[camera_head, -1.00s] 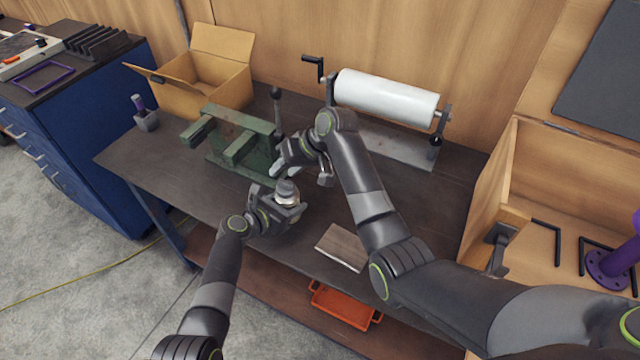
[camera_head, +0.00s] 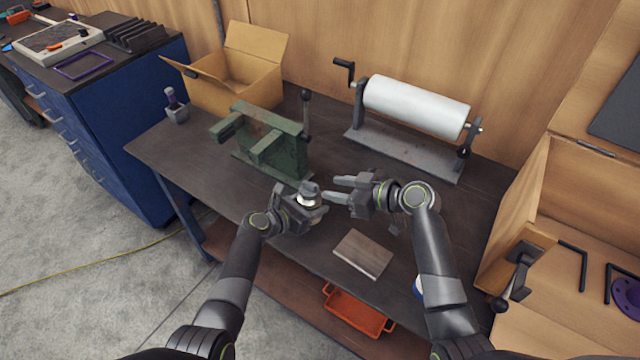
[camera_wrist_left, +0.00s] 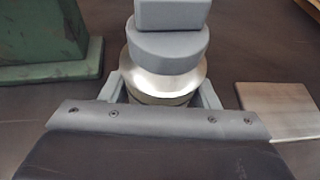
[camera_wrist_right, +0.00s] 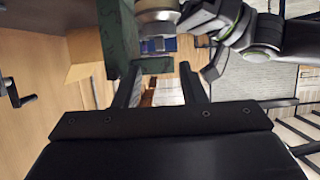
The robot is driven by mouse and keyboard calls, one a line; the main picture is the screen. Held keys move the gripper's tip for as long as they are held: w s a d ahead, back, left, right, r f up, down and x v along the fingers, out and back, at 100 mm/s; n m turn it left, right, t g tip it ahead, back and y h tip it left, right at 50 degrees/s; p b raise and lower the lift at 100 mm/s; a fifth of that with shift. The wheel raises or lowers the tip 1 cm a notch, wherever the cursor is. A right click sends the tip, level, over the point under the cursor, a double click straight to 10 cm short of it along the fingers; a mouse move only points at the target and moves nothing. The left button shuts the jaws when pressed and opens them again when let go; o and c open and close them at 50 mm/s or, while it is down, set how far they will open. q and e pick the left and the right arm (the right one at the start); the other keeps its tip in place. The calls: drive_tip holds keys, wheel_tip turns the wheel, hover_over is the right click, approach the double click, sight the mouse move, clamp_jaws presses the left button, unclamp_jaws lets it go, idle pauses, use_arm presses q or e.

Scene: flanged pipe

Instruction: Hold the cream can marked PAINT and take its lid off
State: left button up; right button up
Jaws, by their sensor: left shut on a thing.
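The can (camera_head: 307,202) is upright in my left gripper (camera_head: 303,207), above the front of the bench. In the left wrist view the jaws close around the can's pale metallic body (camera_wrist_left: 163,82). A grey lid (camera_wrist_left: 168,45) with a block-shaped knob sits on top. The PAINT marking cannot be read. My right gripper (camera_head: 338,189) is open and empty, just right of the can, with its fingers pointing left toward it. In the right wrist view the can (camera_wrist_right: 157,15) shows beyond the fingertips (camera_wrist_right: 160,72), apart from them.
A green vise (camera_head: 265,140) stands behind the can. A white roll (camera_head: 415,105) on a stand is at the back. A cardboard box (camera_head: 235,75) is at the back left. A wooden board (camera_head: 362,254) lies at the front edge. An open wooden cabinet (camera_head: 530,200) is at right.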

sight(303, 181)
drive_tip(key=x, duration=1)
drive_tip(key=shift+w+a+f, duration=0.15)
drive_tip(key=shift+w+a, duration=0.05)
drive_tip(key=shift+a, duration=0.1)
clamp_jaws()
drive_tip(key=shift+f, duration=0.1)
idle(0.6)
drive_tip(key=shift+r, duration=1.25)
